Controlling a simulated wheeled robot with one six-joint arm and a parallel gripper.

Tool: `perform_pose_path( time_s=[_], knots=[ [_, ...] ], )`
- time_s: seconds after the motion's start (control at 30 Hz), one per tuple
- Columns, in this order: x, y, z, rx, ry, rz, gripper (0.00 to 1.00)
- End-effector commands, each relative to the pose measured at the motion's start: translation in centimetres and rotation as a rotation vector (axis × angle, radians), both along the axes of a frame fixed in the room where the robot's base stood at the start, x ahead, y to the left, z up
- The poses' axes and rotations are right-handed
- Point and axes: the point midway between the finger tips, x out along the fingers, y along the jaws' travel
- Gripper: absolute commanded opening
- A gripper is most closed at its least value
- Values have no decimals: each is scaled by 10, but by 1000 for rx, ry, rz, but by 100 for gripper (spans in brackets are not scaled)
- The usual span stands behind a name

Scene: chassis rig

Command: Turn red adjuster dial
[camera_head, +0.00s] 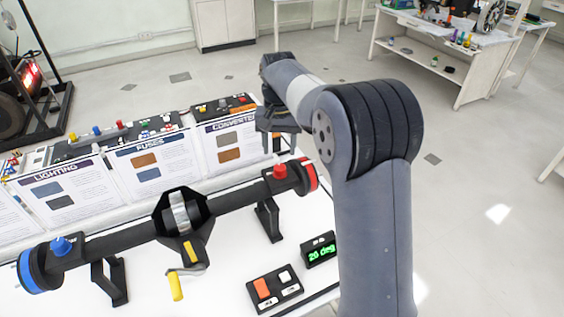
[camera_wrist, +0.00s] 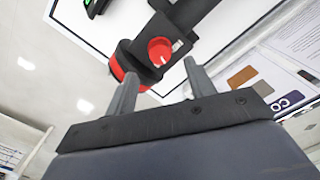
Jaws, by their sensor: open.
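The red adjuster dial (camera_head: 280,171) sits on top of the right end of a black axle tube (camera_head: 135,238), beside a red end ring (camera_head: 311,174). In the wrist view, the red dial (camera_wrist: 160,50) lies just beyond the fingertips, roughly centred between them, with the red ring (camera_wrist: 117,68) to its left. My gripper (camera_head: 277,142) is above the dial in the head view, partly dark and hard to make out. In the wrist view, my gripper (camera_wrist: 160,68) has its two fingers apart and nothing between them. I cannot tell whether either finger touches the dial.
A blue dial (camera_head: 61,246) and blue ring (camera_head: 33,272) are at the axle's left end. A yellow-handled crank (camera_head: 177,285) hangs mid-axle. A display (camera_head: 319,250) reads "20 deg" beside a button box (camera_head: 274,289). Labelled panels (camera_head: 147,160) stand close behind the axle.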

Motion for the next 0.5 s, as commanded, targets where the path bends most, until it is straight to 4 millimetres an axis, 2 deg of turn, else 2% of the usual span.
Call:
perform_pose_path(
  time_s=[0.2,0.33,0.5],
  knots=[
    [-1,-1,-43,-1,5,0,52],
    [-1,-1,-61,-1,3,0,52],
    [0,-1,-74,0,0,0,52]
  ],
)
